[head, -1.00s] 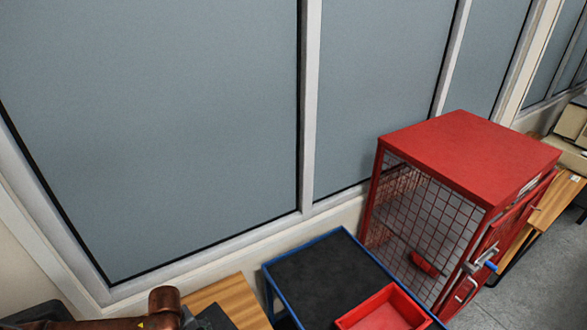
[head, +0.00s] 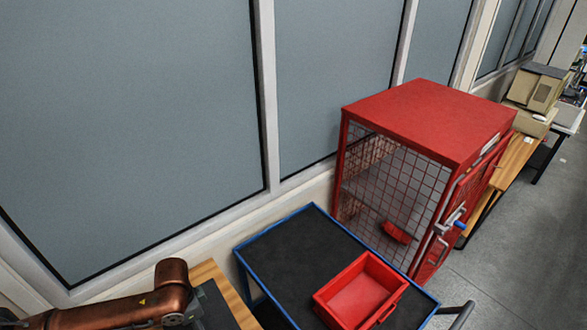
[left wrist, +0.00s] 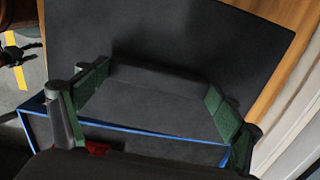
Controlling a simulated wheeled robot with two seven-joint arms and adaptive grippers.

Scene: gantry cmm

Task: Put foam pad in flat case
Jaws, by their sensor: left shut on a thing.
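My left gripper (left wrist: 160,80) shows in the left wrist view, its two green-padded fingers standing on either side of a dark grey block. It is shut on this block, which looks like the foam pad (left wrist: 150,100); its lower part is hard to make out. In the head view only my copper-coloured left arm shows at the bottom left; the gripper is outside that picture. My right gripper is in neither view. I cannot pick out the flat case for certain.
A dark flat slab (left wrist: 200,35) lies by a wooden surface (left wrist: 290,75). In the head view, a blue-framed cart (head: 290,255) with a black top carries a red open tray (head: 333,297). A red mesh cage (head: 430,120) stands behind it. Grey floor (head: 530,240) is clear at right.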

